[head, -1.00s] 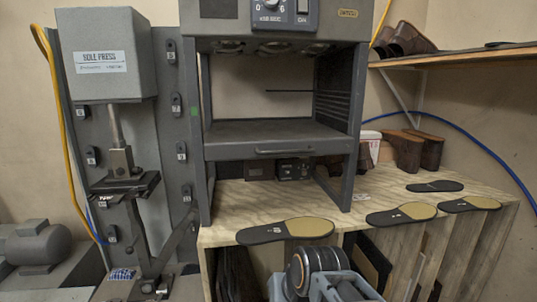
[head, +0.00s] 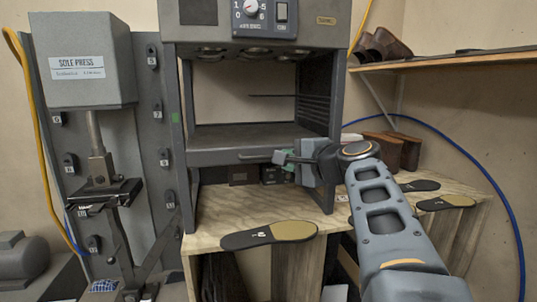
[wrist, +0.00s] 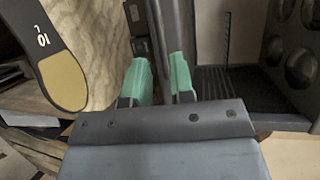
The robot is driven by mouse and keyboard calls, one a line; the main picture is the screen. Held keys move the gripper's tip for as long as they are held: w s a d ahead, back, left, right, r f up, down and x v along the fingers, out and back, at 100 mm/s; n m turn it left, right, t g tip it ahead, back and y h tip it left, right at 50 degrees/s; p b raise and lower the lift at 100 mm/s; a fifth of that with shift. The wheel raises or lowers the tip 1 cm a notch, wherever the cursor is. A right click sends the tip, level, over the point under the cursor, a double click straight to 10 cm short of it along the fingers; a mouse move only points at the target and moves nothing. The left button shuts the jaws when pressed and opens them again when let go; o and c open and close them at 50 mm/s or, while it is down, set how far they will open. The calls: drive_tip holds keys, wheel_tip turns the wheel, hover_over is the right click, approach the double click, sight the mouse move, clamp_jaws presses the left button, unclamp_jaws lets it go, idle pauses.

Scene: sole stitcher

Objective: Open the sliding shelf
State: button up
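The sliding shelf (head: 215,157) is a flat grey tray with a front lip, inside the open grey frame of the machine. Its thin bar handle (head: 255,157) runs along the front lip. My gripper (head: 283,158) is at the right end of this handle, in front of the shelf. In the wrist view my gripper (wrist: 160,82) has two green fingertips with a gap between them, and a dark upright bar of the machine shows beyond the gap. I cannot tell whether the fingers touch the handle. My gripper hides the handle's right end.
The wooden bench (head: 215,225) stands under the machine. A shoe sole (head: 268,235) lies at its front, and more soles (head: 446,203) lie at the right beside my arm. The sole press (head: 85,60) stands at the left. A wall shelf (head: 455,59) with shoes is at the upper right.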

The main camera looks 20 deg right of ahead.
sight(270, 157)
drive_tip(key=p+x, duration=0.2)
drive_tip(key=x, duration=0.7)
clamp_jaws()
